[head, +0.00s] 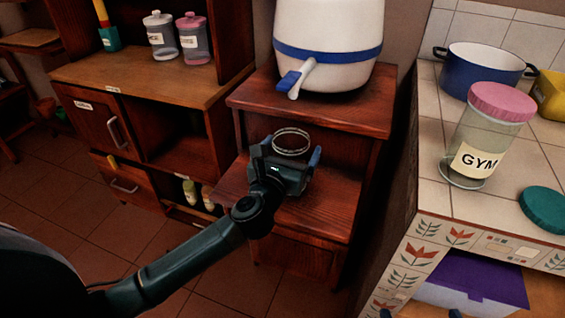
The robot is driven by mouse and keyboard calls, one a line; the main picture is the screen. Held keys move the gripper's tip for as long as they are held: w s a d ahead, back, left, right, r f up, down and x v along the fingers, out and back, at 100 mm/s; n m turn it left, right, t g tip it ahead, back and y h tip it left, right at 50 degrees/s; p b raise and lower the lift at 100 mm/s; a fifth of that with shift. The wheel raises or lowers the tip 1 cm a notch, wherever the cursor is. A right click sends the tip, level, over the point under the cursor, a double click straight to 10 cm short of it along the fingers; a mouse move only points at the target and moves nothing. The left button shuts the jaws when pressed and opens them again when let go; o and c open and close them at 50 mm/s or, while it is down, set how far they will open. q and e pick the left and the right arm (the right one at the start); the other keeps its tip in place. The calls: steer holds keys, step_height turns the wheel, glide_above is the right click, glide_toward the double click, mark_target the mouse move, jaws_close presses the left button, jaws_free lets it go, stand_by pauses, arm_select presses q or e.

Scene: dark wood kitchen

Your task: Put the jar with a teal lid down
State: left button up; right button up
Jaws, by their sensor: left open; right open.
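A clear glass jar, seen mainly by its round open rim (291,142), is at the lower step of a wooden step stand (325,205). No lid is on it; its lower body is hidden behind my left gripper. My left gripper (292,152) is open, with its blue-tipped fingers on either side of the jar. Contact between fingers and jar cannot be told. A round teal lid (545,209) lies on the tiled counter at the right. My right gripper (419,313) shows only its two blue fingertips at the bottom edge, spread apart.
A white dispenser (327,45) with a blue band stands on the upper step. A pink-lidded "GYM" jar (484,140) and a blue pot (482,72) stand on the counter (425,185). A purple-topped box (472,283) sits below it. Wooden cabinets (150,70) are at the left.

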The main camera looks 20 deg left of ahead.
arm_select(q)
steer(key=s+d+r+m+t+h, duration=0.25)
steer(key=s+m+h, duration=0.25)
steer(key=s+m, duration=1.4)
steer(key=s+a+f+m+g+y, duration=0.1)
steer(key=s+f+m+g, duration=0.5)
steer(key=m, duration=1.3)
step_height(320, 180, down, 3)
steer(key=shift+s+r, duration=0.15)
steer(key=shift+s, duration=0.35)
steer(key=shift+p, duration=0.3)
